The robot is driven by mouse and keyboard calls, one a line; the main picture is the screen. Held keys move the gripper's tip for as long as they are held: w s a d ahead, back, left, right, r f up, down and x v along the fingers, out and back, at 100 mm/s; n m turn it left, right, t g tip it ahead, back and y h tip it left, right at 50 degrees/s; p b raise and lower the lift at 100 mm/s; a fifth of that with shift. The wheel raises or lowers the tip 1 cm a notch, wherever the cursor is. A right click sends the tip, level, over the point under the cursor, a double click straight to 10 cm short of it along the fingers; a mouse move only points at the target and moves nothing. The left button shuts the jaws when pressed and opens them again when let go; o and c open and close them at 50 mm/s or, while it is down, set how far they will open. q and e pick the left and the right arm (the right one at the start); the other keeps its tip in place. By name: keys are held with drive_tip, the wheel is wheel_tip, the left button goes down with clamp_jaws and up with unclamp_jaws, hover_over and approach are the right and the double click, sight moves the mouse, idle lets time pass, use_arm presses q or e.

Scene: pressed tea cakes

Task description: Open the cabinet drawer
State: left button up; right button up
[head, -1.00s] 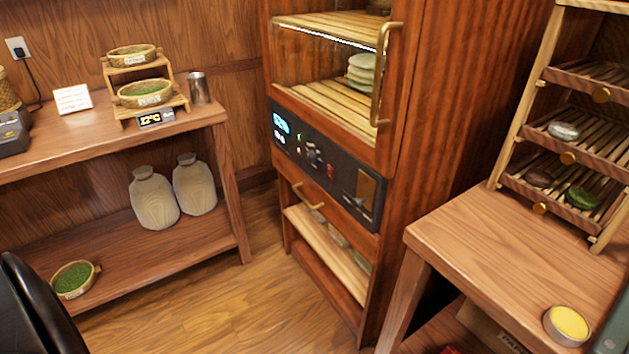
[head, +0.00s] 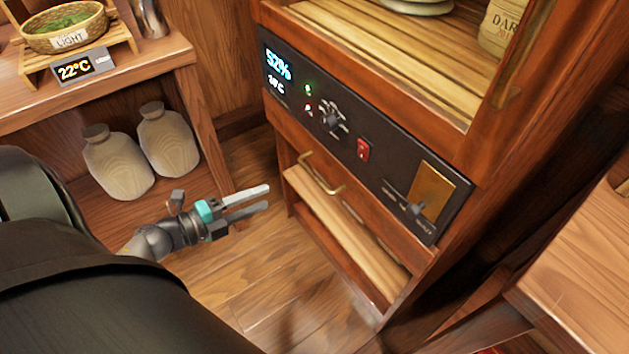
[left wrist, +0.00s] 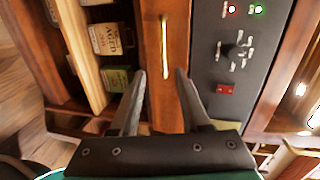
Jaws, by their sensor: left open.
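The wooden cabinet (head: 400,285) stands right of centre in the head view. Its drawer front (head: 350,205) lies below the black control panel and looks shut. The drawer has a curved brass handle (head: 321,175), which also shows upright in the left wrist view (left wrist: 165,50). My left gripper (head: 262,198) is open and empty, to the left of the handle and apart from it. In the left wrist view the handle lies ahead, between the lines of the two fingers (left wrist: 160,78). My right gripper is not in view.
The control panel (head: 378,172) has a knob, a red switch and a display. An open shelf (head: 345,235) lies under the drawer, with packages (left wrist: 105,40) seen in the wrist view. A wooden table (head: 580,265) stands at right.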

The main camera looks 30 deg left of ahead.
sight(315, 176)
use_arm(q)
drive_tip(key=shift+m, duration=0.3)
drive_tip(key=shift+d+r+b+x, duration=0.15)
drive_tip(key=shift+b+x, duration=0.55)
drive_tip(key=shift+x, duration=1.8)
drive_tip(key=shift+d+r+b+x, duration=0.15)
drive_tip(key=shift+b+x, duration=0.6)
drive_tip(key=shift+x, duration=1.8)
drive_tip(key=shift+d+b+x, duration=0.15)
drive_tip(key=shift+b+x, duration=0.55)
drive_tip(key=shift+x, duration=1.8)
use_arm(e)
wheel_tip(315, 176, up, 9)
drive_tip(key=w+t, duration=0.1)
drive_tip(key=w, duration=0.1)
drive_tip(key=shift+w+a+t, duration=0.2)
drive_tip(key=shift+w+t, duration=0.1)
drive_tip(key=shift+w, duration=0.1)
use_arm(q)
drive_tip(key=shift+s, duration=0.15)
drive_tip(key=shift+c, duration=0.3)
clamp_jaws()
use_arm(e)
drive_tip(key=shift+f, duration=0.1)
